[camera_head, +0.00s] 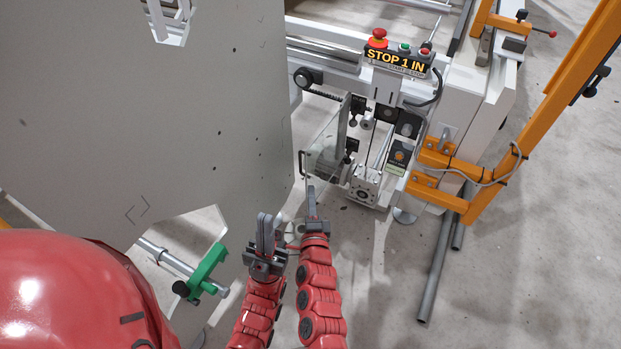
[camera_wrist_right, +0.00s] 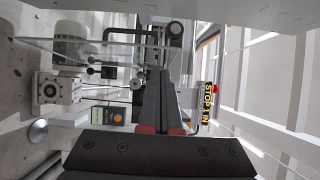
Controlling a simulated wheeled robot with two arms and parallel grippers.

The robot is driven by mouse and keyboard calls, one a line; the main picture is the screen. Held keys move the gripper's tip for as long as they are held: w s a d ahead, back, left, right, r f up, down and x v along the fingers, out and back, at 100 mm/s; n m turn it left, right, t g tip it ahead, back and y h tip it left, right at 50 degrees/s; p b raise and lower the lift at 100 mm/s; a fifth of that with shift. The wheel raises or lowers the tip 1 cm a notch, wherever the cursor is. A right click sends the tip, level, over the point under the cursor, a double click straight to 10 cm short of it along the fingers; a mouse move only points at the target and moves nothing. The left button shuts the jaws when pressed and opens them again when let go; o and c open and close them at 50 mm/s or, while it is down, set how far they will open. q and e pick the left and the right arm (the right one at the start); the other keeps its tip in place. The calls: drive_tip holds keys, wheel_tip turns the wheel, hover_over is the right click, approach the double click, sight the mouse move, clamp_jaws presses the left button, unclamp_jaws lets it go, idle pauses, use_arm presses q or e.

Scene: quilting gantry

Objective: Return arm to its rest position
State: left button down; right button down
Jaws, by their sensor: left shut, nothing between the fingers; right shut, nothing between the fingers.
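My two red arms come in from the bottom of the head view. My left gripper (camera_head: 265,220) is shut and empty, its dark fingers upright in front of the large grey panel. My right gripper (camera_head: 311,192) is beside it to the right, shut and empty, just below the clear plate on the machine head. In the right wrist view the right gripper's fingers (camera_wrist_right: 160,85) lie together with nothing between them. The machine head (camera_head: 365,185) stands beyond the right gripper. I cannot tell whether the right fingertips touch the clear plate (camera_head: 325,155).
A control box (camera_head: 398,62) reading "STOP 1 IN" has a red button on top. An orange frame (camera_head: 545,105) stands at right. The large grey panel (camera_head: 150,110) fills the left. A green clamp (camera_head: 208,268) sits on a rod at lower left. Open floor (camera_head: 520,270) lies at lower right.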

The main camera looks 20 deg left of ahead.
drive_tip(key=v, duration=0.2)
drive_tip(key=shift+s+d, duration=0.1)
drive_tip(key=shift+s, duration=0.2)
drive_tip(key=shift+d, duration=0.1)
